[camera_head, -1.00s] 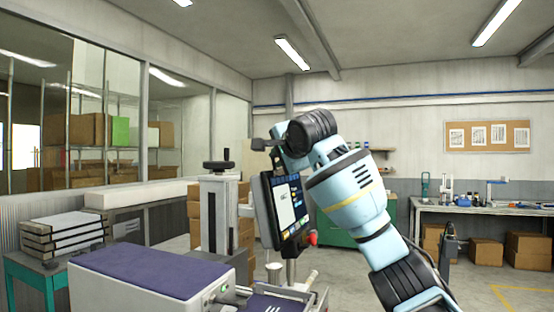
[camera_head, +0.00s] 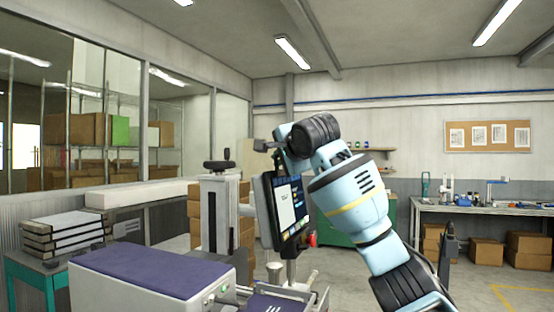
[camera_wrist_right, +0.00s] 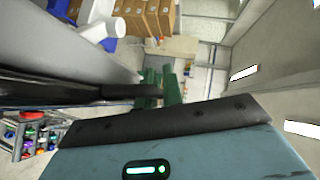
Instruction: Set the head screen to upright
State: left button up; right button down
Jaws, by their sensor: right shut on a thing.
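The head screen (camera_head: 286,207) is a dark-framed display with a lit blue-and-white face, on a post above the machine. It shows obliquely and looks slightly tilted. My right arm reaches over from the right, and my right gripper (camera_head: 276,158) is at the screen's upper edge, shut on it. The fingertips are small and partly hidden by the wrist. In the right wrist view, a dark bar (camera_wrist_right: 95,93) and my own wrist housing fill much of the picture; the grip itself is not clear there. My left gripper is not in view.
A purple-topped machine housing (camera_head: 150,270) stands in front, with a grey column and black knob (camera_head: 215,205) left of the screen. Stacked trays (camera_head: 62,236) sit on a green stand at left. A workbench (camera_head: 480,207) is at the back right, with open floor before it.

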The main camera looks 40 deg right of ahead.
jog(key=shift+s+d+f+m+t, duration=0.2)
jog(key=shift+s+d+m+t, duration=0.1)
jog(key=shift+s, duration=0.15)
jog(key=shift+s+d+f+m+t, duration=0.2)
jog(key=shift+s+t, duration=0.1)
jog(key=shift+s, duration=0.15)
jog(key=c, duration=1.8)
grip_release()
jog(key=shift+r, duration=0.1)
jog(key=shift+s, duration=0.1)
jog(key=v, duration=0.7)
jog(key=shift+s+a, duration=0.2)
jog(key=shift+s, duration=0.15)
